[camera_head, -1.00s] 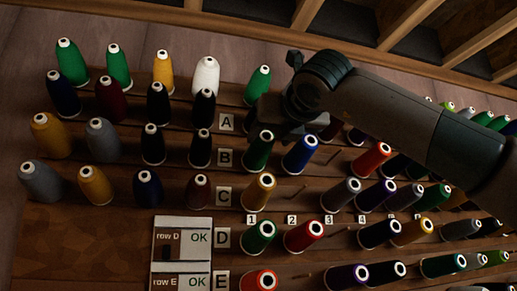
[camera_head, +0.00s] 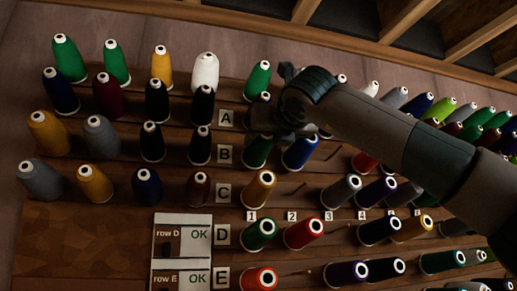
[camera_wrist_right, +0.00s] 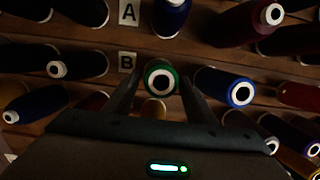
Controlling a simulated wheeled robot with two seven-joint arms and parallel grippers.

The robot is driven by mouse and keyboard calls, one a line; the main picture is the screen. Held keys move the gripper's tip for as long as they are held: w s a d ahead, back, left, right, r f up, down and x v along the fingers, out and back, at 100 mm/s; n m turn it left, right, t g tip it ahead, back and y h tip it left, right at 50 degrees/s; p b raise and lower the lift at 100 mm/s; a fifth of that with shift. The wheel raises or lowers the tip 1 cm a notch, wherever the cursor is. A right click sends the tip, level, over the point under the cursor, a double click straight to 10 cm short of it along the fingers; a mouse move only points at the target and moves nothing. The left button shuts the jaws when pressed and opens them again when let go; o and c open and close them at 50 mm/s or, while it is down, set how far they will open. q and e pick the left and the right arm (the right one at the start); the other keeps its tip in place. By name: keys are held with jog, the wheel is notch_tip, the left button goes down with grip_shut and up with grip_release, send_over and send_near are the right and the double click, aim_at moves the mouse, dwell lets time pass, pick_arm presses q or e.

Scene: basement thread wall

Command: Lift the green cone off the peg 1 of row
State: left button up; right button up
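The green cone on peg 1 of row B (camera_head: 257,153) stands on its peg, its upper part partly covered by my right gripper in the head view. My right gripper (camera_head: 264,124) is just above it there. In the right wrist view the two fingers of the right gripper (camera_wrist_right: 158,90) are open, one on each side of the green cone (camera_wrist_right: 160,72), with its white-ringed top between them. I cannot tell whether they touch it. Another green cone (camera_head: 260,233) stands on peg 1 of row D. The task line names no row letter. My left gripper is out of view.
A blue cone (camera_head: 300,153) stands close to the right of the row B green cone, and also in the wrist view (camera_wrist_right: 238,88). Label B (camera_head: 224,154) is on its left. A gold cone (camera_head: 259,188) stands below. Empty pegs show in rows C and D.

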jog(key=c, duration=0.5)
jog(key=shift+c, duration=0.2)
